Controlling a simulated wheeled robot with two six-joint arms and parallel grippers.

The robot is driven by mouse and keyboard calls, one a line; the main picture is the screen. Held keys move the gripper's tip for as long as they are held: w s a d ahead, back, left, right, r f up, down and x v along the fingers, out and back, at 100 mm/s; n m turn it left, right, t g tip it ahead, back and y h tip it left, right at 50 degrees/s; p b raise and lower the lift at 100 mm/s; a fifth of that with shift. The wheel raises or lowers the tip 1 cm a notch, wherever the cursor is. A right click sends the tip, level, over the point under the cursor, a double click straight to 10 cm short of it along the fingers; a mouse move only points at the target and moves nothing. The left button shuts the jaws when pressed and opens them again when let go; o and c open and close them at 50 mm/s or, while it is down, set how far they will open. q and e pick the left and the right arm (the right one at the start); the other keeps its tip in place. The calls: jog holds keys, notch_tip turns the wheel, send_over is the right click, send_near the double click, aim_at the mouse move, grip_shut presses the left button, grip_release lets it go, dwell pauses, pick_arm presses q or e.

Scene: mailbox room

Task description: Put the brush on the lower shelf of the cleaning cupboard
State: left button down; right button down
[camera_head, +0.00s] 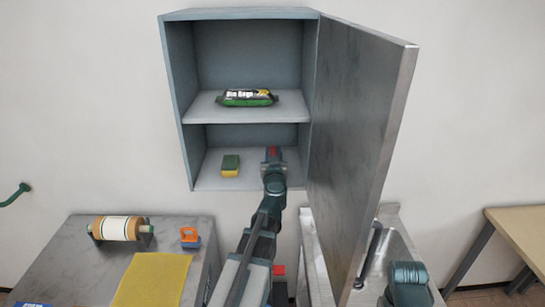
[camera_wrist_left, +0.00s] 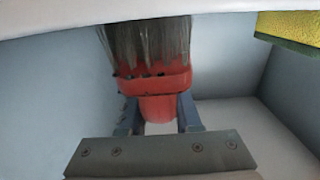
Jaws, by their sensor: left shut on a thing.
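The cleaning cupboard (camera_head: 180,100) hangs on the wall with its door (camera_head: 355,130) swung open to the right. My left gripper (camera_head: 273,158) is inside the lower compartment, over the right part of the lower shelf (camera_head: 212,182). It is shut on the brush, whose red part (camera_head: 273,151) barely shows in the head view. In the left wrist view the brush (camera_wrist_left: 152,85) has a red body and dark bristles, held between the fingers (camera_wrist_left: 158,115). The bristles reach the pale surface at the picture's top; I cannot tell if they touch it. My right gripper is not in view.
A green and yellow sponge (camera_head: 230,166) lies on the lower shelf, left of my gripper. A green packet (camera_head: 247,97) lies on the upper shelf (camera_head: 205,110). A counter below holds a paper roll (camera_head: 117,228), a yellow cloth (camera_head: 153,280) and an orange and blue item (camera_head: 190,237).

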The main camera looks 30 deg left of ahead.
pick_arm(q)
jog(key=shift+d+f, duration=0.1)
jog(key=c, duration=0.6)
grip_release()
